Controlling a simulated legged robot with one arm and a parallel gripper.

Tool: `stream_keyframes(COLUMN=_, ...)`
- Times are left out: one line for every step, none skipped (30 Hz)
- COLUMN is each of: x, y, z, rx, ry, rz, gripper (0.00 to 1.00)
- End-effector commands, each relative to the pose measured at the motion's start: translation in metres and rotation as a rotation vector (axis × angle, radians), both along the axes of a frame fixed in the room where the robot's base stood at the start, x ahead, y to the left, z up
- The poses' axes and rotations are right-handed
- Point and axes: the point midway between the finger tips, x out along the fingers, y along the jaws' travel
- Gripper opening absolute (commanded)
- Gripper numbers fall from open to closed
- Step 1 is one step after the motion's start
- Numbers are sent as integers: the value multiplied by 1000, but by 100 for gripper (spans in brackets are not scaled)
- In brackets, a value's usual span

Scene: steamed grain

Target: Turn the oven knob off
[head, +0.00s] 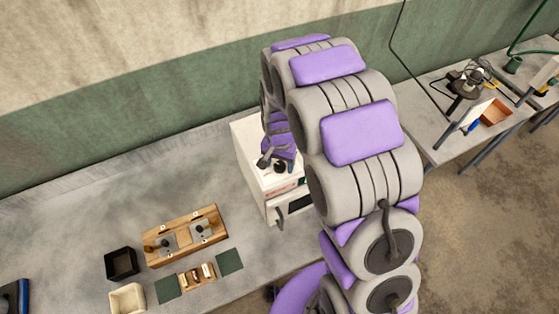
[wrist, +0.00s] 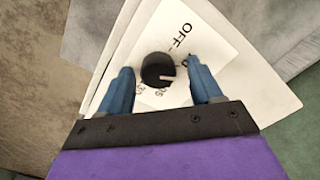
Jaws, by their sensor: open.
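The white oven (head: 250,148) stands on the grey counter, partly hidden behind my arm. In the wrist view the round black oven knob (wrist: 155,66) sits on a white label plate with printed marks. "OFF" is printed above and to the right of the knob. The knob's short white pointer line points right, not at the "OFF" print. My gripper (wrist: 160,66) is open, with one blue finger on each side of the knob and visible gaps between. In the head view my gripper (head: 276,163) is over the oven's top; whether it touches the knob cannot be told there.
A wooden block (head: 185,236) with metal parts, a black box (head: 121,263) and a cream box (head: 127,298) are on the counter to the left. The green wall is behind. A second table (head: 435,115) with tools stands at the right.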

Motion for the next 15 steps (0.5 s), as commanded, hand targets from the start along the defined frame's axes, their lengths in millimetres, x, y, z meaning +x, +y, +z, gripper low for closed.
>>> stream_keyframes(x=0, y=0, z=0, rx=0, ry=0, rz=0, gripper=65)
stream_keyframes(x=0, y=0, z=0, rx=0, ry=-1, rz=0, gripper=65)
stream_keyframes(x=0, y=0, z=0, rx=0, ry=-1, rz=0, gripper=65)
stream_keyframes(x=0, y=0, z=0, rx=0, ry=-1, rz=0, gripper=65)
stream_keyframes(x=0, y=0, z=0, rx=0, ry=-1, rz=0, gripper=65)
stream_keyframes(x=0, y=0, z=0, rx=0, ry=-1, rz=0, gripper=65)
stream_keyframes(x=1, y=0, z=0, rx=1, ry=-1, rz=0, gripper=62)
stream_keyframes(x=0, y=0, z=0, rx=0, ry=-1, rz=0, gripper=59)
stream_keyframes(x=1, y=0, z=0, rx=1, ry=-1, rz=0, gripper=55)
stream_keyframes(x=1, y=0, z=0, rx=0, ry=-1, rz=0, gripper=52)
stream_keyframes(x=1, y=0, z=0, rx=0, ry=-1, rz=0, gripper=49)
stream_keyframes(x=1, y=0, z=0, rx=0, ry=-1, rz=0, gripper=46)
stream_keyframes(x=1, y=0, z=0, rx=1, ry=-1, rz=0, gripper=43)
stream_keyframes(x=1, y=0, z=0, rx=1, ry=-1, rz=0, gripper=40)
stream_keyframes(x=1, y=0, z=0, rx=1, ry=-1, rz=0, gripper=36)
